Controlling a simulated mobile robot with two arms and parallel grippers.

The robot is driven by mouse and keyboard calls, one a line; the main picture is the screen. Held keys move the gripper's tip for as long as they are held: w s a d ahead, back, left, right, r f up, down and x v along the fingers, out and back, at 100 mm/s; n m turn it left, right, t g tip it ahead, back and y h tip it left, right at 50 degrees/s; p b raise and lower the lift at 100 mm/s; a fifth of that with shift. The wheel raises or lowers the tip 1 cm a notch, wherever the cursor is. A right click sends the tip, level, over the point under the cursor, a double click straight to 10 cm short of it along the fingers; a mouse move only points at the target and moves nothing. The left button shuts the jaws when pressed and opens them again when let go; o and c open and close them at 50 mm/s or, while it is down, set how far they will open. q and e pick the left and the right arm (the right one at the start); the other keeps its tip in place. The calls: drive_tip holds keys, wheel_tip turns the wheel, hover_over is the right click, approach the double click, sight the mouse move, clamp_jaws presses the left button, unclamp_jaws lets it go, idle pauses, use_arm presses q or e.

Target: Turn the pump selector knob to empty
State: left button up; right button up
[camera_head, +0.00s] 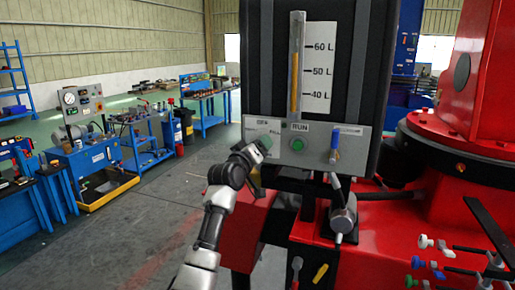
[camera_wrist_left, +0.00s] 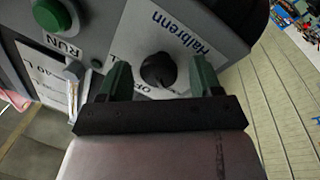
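The selector knob (camera_wrist_left: 158,72) is black and round, on the grey control panel (camera_wrist_left: 95,22), as seen in the left wrist view. Partly covered lettering sits around it. My left gripper (camera_wrist_left: 160,82) is open, with one dark green finger on each side of the knob in the picture. I cannot tell whether the fingers touch it. In the head view my left gripper (camera_head: 262,146) is at the left end of the panel and hides the knob. My right gripper is not in view.
A green button (camera_head: 297,144) marked RUN and a blue-handled valve (camera_head: 335,145) sit right of my left gripper. Above is a tank level gauge (camera_head: 296,65). A red crane body (camera_head: 440,170) stands at right. Workbenches stand at left, with open floor between.

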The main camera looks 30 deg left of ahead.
use_arm(q)
drive_tip(key=s+d+f+b, duration=0.1)
drive_tip(key=s+b, duration=0.4)
drive_tip(key=s, duration=0.5)
drive_tip(key=shift+s+f, duration=0.2)
drive_tip(key=shift+s, duration=0.15)
drive_tip(key=shift+d, duration=0.1)
